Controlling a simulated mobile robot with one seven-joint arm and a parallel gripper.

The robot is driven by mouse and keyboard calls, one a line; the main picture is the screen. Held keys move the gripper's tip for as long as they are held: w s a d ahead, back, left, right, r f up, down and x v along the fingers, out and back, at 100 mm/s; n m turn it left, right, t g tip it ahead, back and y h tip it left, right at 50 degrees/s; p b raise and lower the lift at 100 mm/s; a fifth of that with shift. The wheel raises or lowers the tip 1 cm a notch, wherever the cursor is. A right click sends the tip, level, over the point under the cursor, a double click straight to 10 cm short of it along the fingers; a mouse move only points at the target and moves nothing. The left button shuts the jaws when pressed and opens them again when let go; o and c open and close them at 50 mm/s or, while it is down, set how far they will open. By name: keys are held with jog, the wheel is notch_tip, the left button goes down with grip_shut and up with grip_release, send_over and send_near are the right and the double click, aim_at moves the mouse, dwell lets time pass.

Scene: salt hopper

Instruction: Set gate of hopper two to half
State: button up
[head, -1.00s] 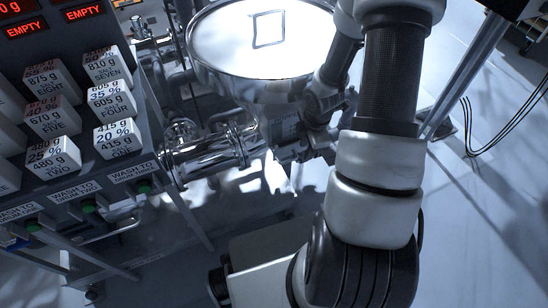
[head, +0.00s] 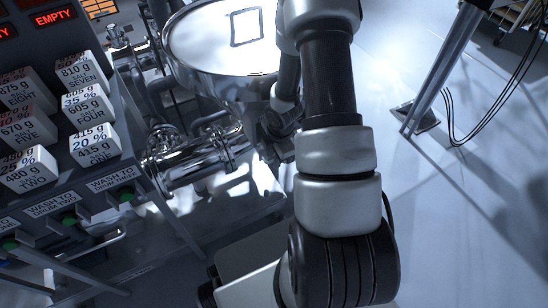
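A round steel hopper (head: 184,70) stands at the upper middle, with a bright white top bearing a dark square outline. I see no number on it, so I cannot tell whether it is hopper two. Shiny steel pipework (head: 190,165) lies below and left of it. I cannot make out a gate or its setting. My arm comes down the picture right of the hopper. Its dark far end, with my gripper (head: 280,124), is beside the hopper's lower right side. The fingers are too dark and partly hidden to tell whether they hold anything.
At left, a dark rack holds several white labelled blocks (head: 95,145) below red "EMPTY" displays (head: 54,17). "Wash to drum" labels and green buttons (head: 126,195) line its front edge. A metal post (head: 440,75) and hanging cables (head: 447,120) stand right. The floor between is clear.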

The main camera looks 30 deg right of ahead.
grip_shut()
jog(key=shift+s, duration=0.1)
jog(key=s+b, duration=0.1)
jog(key=s, duration=0.3)
jog(key=shift+d, duration=0.1)
grip_release()
